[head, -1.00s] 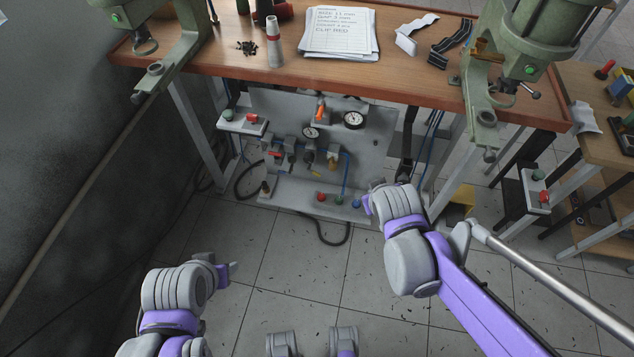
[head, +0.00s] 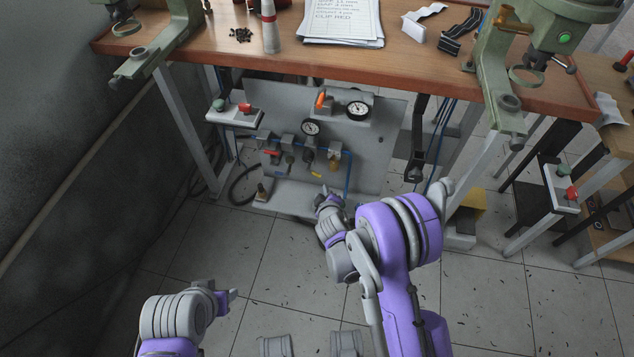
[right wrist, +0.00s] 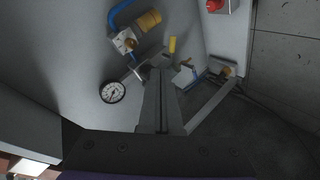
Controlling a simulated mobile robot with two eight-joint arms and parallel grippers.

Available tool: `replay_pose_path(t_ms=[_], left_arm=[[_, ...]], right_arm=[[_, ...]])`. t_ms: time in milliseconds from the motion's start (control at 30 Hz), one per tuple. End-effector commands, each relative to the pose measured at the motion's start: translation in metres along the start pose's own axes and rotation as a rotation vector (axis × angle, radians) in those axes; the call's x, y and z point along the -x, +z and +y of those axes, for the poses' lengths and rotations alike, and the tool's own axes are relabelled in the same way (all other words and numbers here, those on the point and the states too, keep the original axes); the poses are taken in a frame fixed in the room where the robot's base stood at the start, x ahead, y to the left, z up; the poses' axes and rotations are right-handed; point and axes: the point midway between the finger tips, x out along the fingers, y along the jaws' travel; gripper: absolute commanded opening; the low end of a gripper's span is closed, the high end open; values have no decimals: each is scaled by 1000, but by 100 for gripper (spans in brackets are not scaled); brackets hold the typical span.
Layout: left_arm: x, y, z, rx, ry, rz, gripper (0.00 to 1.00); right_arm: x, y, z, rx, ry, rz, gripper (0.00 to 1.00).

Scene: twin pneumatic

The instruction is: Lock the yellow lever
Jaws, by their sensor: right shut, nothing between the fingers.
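A small yellow lever (head: 316,174) shows low on the grey pneumatic panel (head: 377,165) under the workbench. It also shows in the right wrist view as a short yellow handle (right wrist: 172,45), just beyond the fingertips. My right gripper (head: 325,193) is in front of the panel's lower part, a little below and right of the lever. In the right wrist view its fingers (right wrist: 163,72) are shut and empty, pointing towards the lever; I cannot tell whether they touch it. My left gripper (head: 232,294) is low at the left, away from the panel; its jaw opening is unclear.
A button box (head: 235,115) is at the left. My right arm hides part of the lower shelf.

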Motion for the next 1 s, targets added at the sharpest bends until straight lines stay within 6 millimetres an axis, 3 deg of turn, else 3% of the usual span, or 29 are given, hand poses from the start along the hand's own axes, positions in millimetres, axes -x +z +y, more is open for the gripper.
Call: replay_pose_path(t_ms=[33,200,667,833,1000], left_arm=[[-6,2,0,0,0,-2,49],[-11,4,0,0,0,-4,49],[-12,4,0,0,0,-4,49],[-15,5,0,0,0,-6,49],[-21,7,0,0,0,-8,49]], right_arm=[[-10,4,-13,17,3,12,0],[-21,9,-31,52,12,35,0],[-25,9,-33,58,14,38,0],[-45,9,-33,57,14,38,0],[-82,8,-33,57,13,37,0]])
